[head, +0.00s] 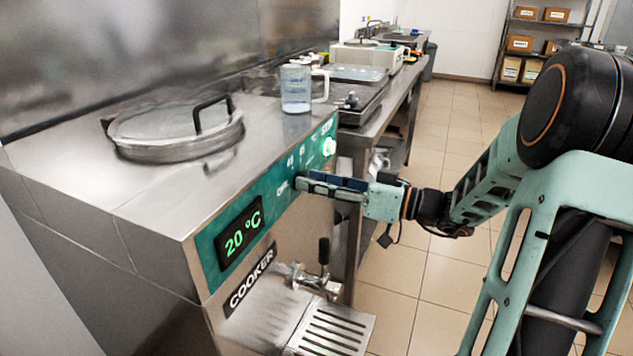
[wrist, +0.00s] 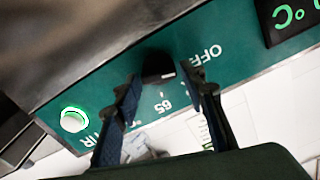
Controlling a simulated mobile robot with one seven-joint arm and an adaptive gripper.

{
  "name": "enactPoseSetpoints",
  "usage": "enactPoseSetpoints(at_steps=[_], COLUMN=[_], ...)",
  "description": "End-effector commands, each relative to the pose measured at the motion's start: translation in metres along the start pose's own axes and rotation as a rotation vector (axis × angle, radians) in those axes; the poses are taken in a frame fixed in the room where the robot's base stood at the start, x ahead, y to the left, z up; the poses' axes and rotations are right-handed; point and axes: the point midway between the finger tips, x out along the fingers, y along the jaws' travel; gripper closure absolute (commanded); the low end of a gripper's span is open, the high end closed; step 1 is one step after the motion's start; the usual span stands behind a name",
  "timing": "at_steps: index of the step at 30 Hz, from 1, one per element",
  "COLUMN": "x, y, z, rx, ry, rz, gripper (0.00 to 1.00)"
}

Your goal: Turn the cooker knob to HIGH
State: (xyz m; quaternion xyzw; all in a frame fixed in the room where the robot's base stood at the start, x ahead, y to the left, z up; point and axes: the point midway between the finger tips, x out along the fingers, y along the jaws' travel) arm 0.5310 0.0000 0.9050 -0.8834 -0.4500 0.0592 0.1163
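The cooker (head: 190,225) stands at the left of the head view, with a green control panel and a display (head: 240,233) reading 20 °C. The black cooker knob (wrist: 158,65) shows in the wrist view, near the labels "OFF" and "65"; a label at the left is partly hidden by a finger. My gripper (head: 299,183) is at the panel; in the wrist view my gripper (wrist: 160,78) has its two fingers apart, one on each side of the knob, with small gaps visible. The knob is hidden in the head view. I cannot tell its pointer direction clearly.
A lit round green button (wrist: 74,119) is on the panel left of the knob. On the cooker top are a round lid (head: 175,125) and a clear jug (head: 296,88). A tap (head: 315,278) and drip tray (head: 335,325) stick out below. Tiled floor is open at right.

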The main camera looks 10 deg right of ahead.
Motion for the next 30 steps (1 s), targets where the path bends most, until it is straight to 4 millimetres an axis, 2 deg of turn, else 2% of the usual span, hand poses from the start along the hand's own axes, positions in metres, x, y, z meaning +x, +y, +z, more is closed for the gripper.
enactPoseSetpoints(at_steps=[1, 8, 20, 30], x=[-0.0001, -0.0002, 0.0, 0.0001], y=[0.0, 0.0, 0.0002, 0.0016], z=[0.0, 0.0002, 0.0005, 0.0007], rx=[0.0, 0.0, 0.082, 0.356], ry=[0.0, 0.0, -0.001, -0.002], rz=[0.0, 0.0, -0.001, -0.001], gripper=[0.7, 0.94, 0.94, 0.94])
